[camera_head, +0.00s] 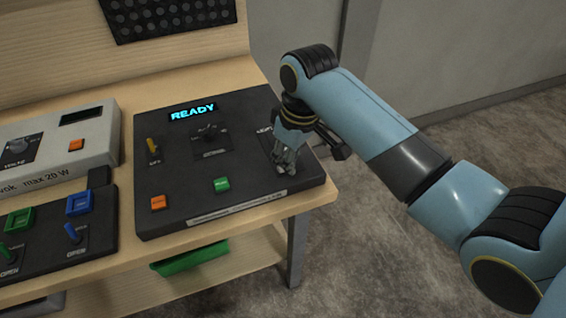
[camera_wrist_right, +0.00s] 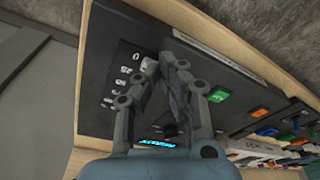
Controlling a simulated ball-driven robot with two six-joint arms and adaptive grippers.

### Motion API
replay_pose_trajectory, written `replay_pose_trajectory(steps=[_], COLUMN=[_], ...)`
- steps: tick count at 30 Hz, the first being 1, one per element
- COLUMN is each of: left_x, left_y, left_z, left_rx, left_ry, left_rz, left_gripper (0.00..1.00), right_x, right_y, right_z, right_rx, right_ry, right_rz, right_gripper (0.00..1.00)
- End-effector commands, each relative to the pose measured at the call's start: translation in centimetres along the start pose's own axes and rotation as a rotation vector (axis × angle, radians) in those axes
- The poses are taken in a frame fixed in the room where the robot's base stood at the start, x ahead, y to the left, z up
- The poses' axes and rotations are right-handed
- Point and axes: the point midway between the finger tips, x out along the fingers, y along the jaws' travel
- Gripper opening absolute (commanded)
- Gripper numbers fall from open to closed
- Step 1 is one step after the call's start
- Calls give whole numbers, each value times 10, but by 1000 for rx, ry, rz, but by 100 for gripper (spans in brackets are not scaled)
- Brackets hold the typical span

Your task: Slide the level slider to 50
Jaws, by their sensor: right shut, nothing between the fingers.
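The black console (camera_head: 185,190) lies on the wooden bench, with a lit READY display (camera_head: 192,111) at its top. My right gripper (camera_head: 286,168) is shut, pointing down over the right side of the console. It covers the level slider there, so I cannot see the slider's knob or its setting. In the right wrist view my gripper (camera_wrist_right: 166,62) is shut over the console, next to a column of white scale marks (camera_wrist_right: 122,83). Whether the fingertips touch the slider I cannot tell. My left gripper is out of view.
The console also carries a yellow toggle (camera_head: 152,145), a black knob (camera_head: 209,132), an orange button (camera_head: 158,203) and a green button (camera_head: 221,185). A grey power unit (camera_head: 95,150) and a dark switch panel (camera_head: 105,225) stand left. The bench edge is close right of the gripper.

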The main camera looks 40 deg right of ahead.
Motion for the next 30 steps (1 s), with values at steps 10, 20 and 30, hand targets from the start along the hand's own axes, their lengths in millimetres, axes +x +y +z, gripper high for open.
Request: replay_pose_trajectory(steps=[10,20,30], left_x=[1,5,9], left_y=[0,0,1], left_z=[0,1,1], left_rx=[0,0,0], left_ry=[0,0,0], left_rz=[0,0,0], left_gripper=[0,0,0], right_x=[1,11,21], right_y=[0,0,0], right_z=[0,2,3], right_rx=[0,0,0], right_ry=[0,0,0], right_rz=[0,0,0], right_gripper=[0,0,0])
